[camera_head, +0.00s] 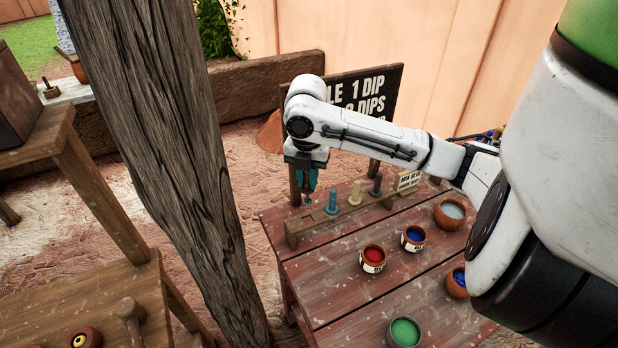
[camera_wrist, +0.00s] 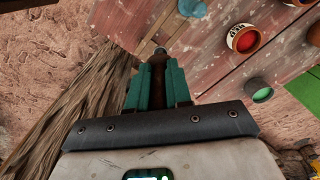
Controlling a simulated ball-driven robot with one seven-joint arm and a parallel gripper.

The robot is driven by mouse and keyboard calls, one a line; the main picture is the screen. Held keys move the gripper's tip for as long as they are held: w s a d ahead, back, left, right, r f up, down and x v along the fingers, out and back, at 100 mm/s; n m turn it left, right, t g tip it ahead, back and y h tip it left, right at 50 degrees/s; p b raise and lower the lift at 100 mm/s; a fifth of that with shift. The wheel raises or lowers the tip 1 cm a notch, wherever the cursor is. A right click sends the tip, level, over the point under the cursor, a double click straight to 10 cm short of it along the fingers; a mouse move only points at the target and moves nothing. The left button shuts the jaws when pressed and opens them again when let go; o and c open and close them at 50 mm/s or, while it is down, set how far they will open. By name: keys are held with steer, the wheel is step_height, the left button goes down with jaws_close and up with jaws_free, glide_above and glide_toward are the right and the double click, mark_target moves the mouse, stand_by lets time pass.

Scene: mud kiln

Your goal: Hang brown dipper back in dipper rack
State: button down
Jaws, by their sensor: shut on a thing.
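My gripper (camera_head: 306,180) with teal fingers is over the left end of the dipper rack (camera_head: 300,232) on the red wooden table. The fingers are shut on the brown dipper (camera_wrist: 158,88), whose brown handle shows between them in the wrist view and whose dark tip points away from the gripper. In the head view the dipper is mostly hidden by the fingers; a small end shows below them. The rack holds a blue dipper (camera_head: 332,198), a cream dipper (camera_head: 355,192) and a dark dipper (camera_head: 377,184). Whether the brown dipper touches the rack cannot be told.
A red bowl (camera_head: 373,259), a blue bowl (camera_head: 414,239), a pale bowl (camera_head: 449,213) and a green bowl (camera_head: 403,332) stand on the table. A black sign (camera_head: 370,92) stands behind the rack. A thick wooden post (camera_head: 160,150) rises left of the table.

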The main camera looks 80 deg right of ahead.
mark_target(308, 200)
steer(key=shift+f+b, duration=1.9)
steer(key=shift+f, duration=0.8)
steer(key=shift+f+b, duration=0.6)
steer(key=shift+f, duration=0.1)
steer(key=shift+f, duration=0.35)
steer(key=shift+f+b, duration=0.45)
steer(key=shift+b, duration=0.15)
steer(key=shift+f+b, duration=0.3)
steer(key=shift+f, duration=0.05)
steer(key=shift+f+b, duration=0.8)
steer(key=shift+f, duration=0.2)
steer(key=c, duration=1)
jaws_free()
steer(key=shift+o, duration=0.5)
